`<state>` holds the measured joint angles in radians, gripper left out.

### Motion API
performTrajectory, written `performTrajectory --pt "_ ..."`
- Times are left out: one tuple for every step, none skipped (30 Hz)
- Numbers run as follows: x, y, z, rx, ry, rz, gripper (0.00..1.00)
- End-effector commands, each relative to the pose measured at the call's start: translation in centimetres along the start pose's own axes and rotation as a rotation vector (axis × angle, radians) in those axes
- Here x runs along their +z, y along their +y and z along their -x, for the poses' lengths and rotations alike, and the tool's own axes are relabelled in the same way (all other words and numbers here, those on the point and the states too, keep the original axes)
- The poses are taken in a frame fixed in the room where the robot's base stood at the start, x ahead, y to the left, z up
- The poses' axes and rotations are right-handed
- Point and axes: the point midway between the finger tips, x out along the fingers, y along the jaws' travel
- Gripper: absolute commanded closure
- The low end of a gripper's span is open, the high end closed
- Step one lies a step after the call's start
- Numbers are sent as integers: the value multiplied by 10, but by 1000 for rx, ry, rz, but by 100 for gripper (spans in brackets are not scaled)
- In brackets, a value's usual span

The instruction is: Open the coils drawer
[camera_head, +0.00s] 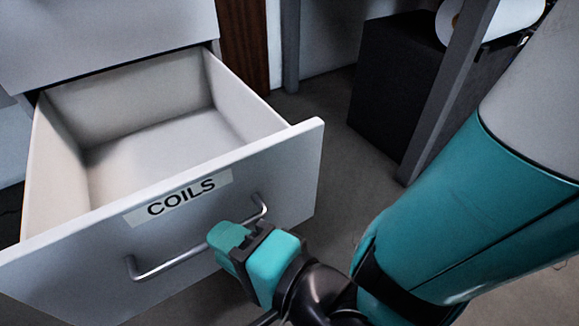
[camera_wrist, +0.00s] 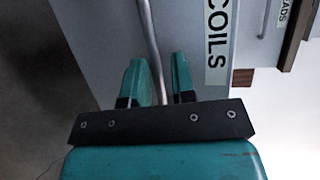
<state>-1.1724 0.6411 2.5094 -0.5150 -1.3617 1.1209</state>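The coils drawer (camera_head: 285,165) is pulled well out of its cabinet, and its inside is empty where it shows. Its front carries a white label reading COILS (camera_head: 180,197), which also shows in the wrist view (camera_wrist: 216,45). A metal bar handle (camera_head: 165,268) runs across the front below the label. My gripper (camera_head: 236,240) is at the right half of the handle. In the wrist view the handle (camera_wrist: 150,40) passes between the two teal fingers (camera_wrist: 160,82). The fingers stand apart, with a gap beside the bar, so the gripper is open around it.
The cabinet's upper drawer front (camera_head: 100,35) is shut above. A black box (camera_head: 385,85) and a grey post (camera_head: 450,90) stand at the right behind my arm. Open floor (camera_head: 320,115) lies between drawer and box. Another label ending in ADS (camera_wrist: 284,12) shows in the wrist view.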

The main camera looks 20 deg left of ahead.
Motion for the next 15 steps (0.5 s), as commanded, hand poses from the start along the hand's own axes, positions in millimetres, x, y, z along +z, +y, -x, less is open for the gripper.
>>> performTrajectory --pt "2 -3 5 -4 -3 3 78" --pt "2 -3 8 -3 -3 3 78" --pt "1 -3 12 -4 -3 2 78" --pt "1 -3 14 -4 -3 2 78" --pt "1 -3 17 -5 -3 2 78" --pt "0 -8 19 0 1 -1 78" --pt "-1 -9 19 5 6 -3 78" --pt "-1 -10 20 6 10 -3 78" --pt "-2 -9 21 7 14 -4 78" --pt "-2 -9 22 8 17 -4 78" --pt "-2 -9 24 8 19 -4 78" --pt "-3 -9 25 9 20 -4 78" --pt "-3 -9 27 9 21 -4 78" --pt "-3 -9 28 8 22 -4 78" --pt "-3 -9 30 8 21 -4 78"
